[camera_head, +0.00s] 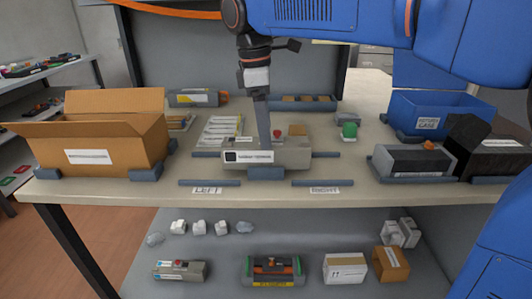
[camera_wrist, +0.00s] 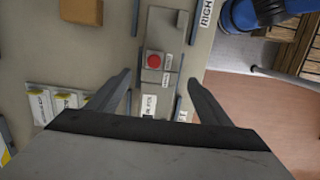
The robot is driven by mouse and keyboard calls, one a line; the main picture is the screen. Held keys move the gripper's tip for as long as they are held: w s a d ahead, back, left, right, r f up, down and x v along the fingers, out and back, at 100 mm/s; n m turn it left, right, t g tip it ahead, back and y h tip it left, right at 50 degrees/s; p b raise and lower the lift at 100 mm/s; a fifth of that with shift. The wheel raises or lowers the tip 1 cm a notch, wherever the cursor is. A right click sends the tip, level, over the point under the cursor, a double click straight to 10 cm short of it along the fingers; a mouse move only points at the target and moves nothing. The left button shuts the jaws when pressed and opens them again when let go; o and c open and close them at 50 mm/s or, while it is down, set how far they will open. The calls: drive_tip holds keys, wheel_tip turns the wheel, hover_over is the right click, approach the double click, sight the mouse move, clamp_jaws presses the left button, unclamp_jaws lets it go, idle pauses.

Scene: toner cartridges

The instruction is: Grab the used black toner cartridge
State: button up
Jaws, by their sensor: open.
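A grey box-like unit (camera_head: 268,156) with a red button and a black-marked white label sits mid-table between the LEFT and RIGHT marks. It also shows in the wrist view (camera_wrist: 158,45), its near part between my fingers. My gripper (camera_wrist: 157,85) is open and empty, pointing down over this unit; it also shows in the head view (camera_head: 263,135). I cannot tell whether the unit holds the used black toner cartridge. A dark grey cartridge-like block (camera_head: 415,160) with an orange knob lies in a tray at right. A black cartridge-like block (camera_head: 271,269) with green ends lies on the lower shelf.
An open cardboard box (camera_head: 100,135) stands at left, a blue bin (camera_head: 440,112) at back right and a black box (camera_head: 492,155) at far right. A green ball-shaped item (camera_head: 349,130) stands right of the unit. Low rails (camera_head: 208,183) flank the unit.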

drive_tip(key=shift+d+f, duration=0.15)
drive_tip(key=shift+f, duration=2.65)
drive_tip(key=c, duration=1.4)
drive_tip(key=shift+r, duration=0.1)
